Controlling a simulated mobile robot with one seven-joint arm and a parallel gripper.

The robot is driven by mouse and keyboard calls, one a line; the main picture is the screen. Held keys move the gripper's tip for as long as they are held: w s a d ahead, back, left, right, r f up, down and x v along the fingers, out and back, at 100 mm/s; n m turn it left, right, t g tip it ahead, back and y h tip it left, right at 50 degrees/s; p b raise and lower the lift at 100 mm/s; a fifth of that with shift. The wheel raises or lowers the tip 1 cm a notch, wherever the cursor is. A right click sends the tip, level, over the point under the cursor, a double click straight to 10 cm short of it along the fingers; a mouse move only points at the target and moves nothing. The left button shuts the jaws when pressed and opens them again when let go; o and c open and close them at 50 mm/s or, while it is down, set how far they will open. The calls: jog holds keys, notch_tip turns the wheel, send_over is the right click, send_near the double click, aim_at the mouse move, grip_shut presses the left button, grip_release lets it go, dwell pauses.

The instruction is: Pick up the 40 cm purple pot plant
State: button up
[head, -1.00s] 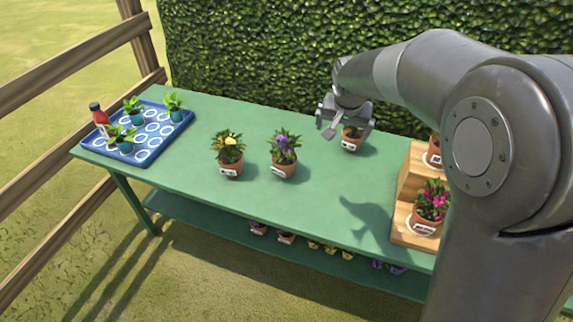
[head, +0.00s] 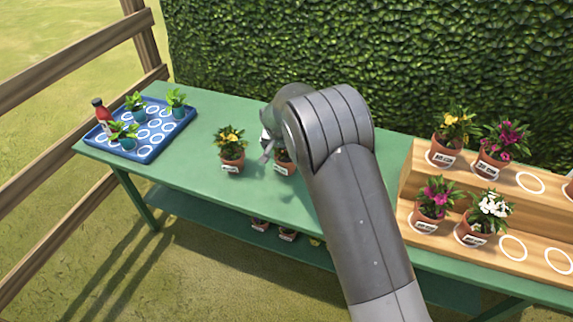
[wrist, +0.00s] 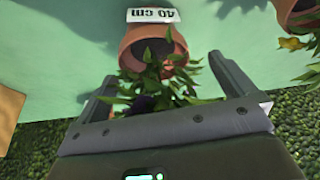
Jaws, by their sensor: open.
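The purple pot plant is a terracotta pot (head: 284,168) on the green table, mostly hidden behind my arm in the head view. In the wrist view its pot (wrist: 150,42) carries an upside-down "40 cm" label, with green leaves and a dark purplish patch toward my gripper. My gripper (wrist: 165,82) is open, with one finger to each side of the plant's leaves. The pot rim lies just ahead of the fingers, and I see no grip on it. In the head view my gripper (head: 268,146) is partly hidden by my arm.
A yellow-flowered pot (head: 230,150) stands close on the left; a neighbouring pot (wrist: 298,10) shows in the wrist view. A blue tray (head: 150,153) with seedlings and a red bottle (head: 101,112) are further left. A wooden stepped stand (head: 408,190) holds several pots. A hedge (head: 380,60) is behind.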

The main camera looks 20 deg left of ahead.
aim_at(287, 156)
jog(key=shift+d+x, duration=0.2)
jog(key=shift+x, duration=1.4)
jog(key=shift+d+x, duration=0.15)
jog(key=shift+x, duration=1.4)
jog(key=c, duration=1.3)
